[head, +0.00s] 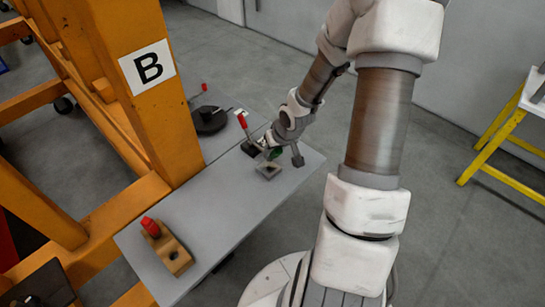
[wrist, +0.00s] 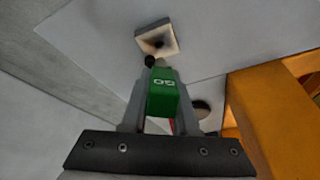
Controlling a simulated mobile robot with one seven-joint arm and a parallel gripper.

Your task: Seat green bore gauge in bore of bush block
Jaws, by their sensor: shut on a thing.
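The green bore gauge (wrist: 162,97) is between the fingers of my gripper (wrist: 160,110), which is shut on it. A dark round tip (wrist: 150,61) shows at its far end in the wrist view. The bush block (wrist: 171,38), pale and square with a dark bore, lies just beyond that tip; I cannot tell whether they touch. In the head view the bush block (head: 268,171) sits on the grey table, with my gripper (head: 272,154) and a bit of the green gauge (head: 275,153) just above and behind it. My gripper partly hides the gauge there.
The grey table (head: 225,210) also holds a wooden block (head: 174,256) with a red-topped piece (head: 151,227), a dark block (head: 250,148) near a red-tipped lever (head: 241,119), and a small grey post (head: 297,155). An orange frame (head: 150,100) rises on the left.

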